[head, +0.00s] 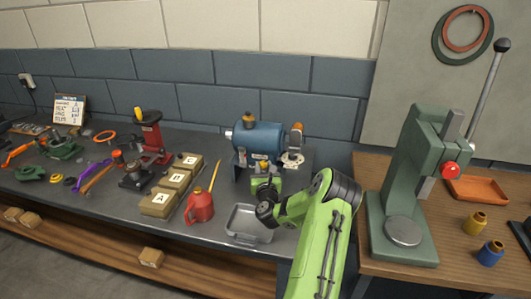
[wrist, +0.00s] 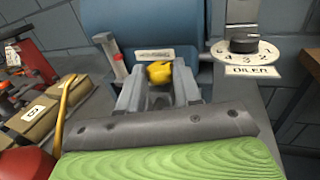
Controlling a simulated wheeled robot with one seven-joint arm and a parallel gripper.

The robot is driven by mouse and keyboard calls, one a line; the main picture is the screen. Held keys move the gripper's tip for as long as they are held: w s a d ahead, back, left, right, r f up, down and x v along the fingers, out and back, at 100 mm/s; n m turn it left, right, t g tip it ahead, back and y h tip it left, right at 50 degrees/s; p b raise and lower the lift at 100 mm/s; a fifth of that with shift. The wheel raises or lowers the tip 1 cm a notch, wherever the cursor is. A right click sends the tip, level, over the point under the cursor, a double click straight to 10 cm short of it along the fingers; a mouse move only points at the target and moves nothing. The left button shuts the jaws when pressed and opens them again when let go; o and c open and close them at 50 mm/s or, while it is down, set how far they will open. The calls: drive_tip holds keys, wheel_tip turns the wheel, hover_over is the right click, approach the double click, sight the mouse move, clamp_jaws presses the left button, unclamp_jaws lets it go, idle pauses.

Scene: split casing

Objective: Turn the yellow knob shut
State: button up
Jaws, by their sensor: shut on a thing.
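The yellow knob (wrist: 160,71) shows in the wrist view between my fingertips, below a label plate on the blue tank (wrist: 145,22). My gripper (wrist: 159,78) is shut on the knob, with a finger at each side. The knob's turned position cannot be told.
An OILER dial (wrist: 243,47) sits right of the knob. A red oil can (head: 200,207), lettered boxes (head: 158,202) and a metal tray (head: 247,224) lie near my arm. A green press (head: 405,190) stands at right.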

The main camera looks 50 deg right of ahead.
drive_tip(key=p, duration=0.1)
drive_tip(key=m+g+h+p, duration=0.1)
drive_tip(key=p, duration=0.1)
drive_tip(key=g+p, duration=0.1)
drive_tip(key=shift+w+a+r+m, duration=0.25)
drive_tip(key=shift+r+m, duration=0.15)
drive_tip(key=m+g+h+p, duration=0.1)
drive_tip(key=g+p, duration=0.1)
drive_tip(key=p, duration=0.1)
drive_tip(key=shift+w+f+m+g+h, duration=0.1)
drive_tip(key=shift+w+m+g+h, duration=0.05)
drive_tip(key=shift+m+g+h, duration=0.25)
drive_tip(key=m+g, duration=0.1)
drive_tip(key=m+g+h, duration=0.1)
drive_tip(key=g, duration=0.2)
drive_tip(key=shift+w+a+f+m, duration=0.1)
drive_tip(key=shift+w+f+m, duration=0.2)
drive_tip(key=shift+f+m, duration=0.1)
drive_tip(key=m+g+b, duration=0.1)
drive_tip(key=g+b, duration=0.1)
drive_tip(key=m+g+b, duration=0.2)
drive_tip(key=g, duration=0.1)
drive_tip(key=w+m+g+b, duration=0.1)
drive_tip(key=g+b, duration=0.1)
drive_tip(key=shift+m, duration=0.3)
drive_tip(key=shift+r+g+b, duration=0.2)
drive_tip(key=shift+g+b, duration=0.1)
drive_tip(key=shift+g, duration=0.2)
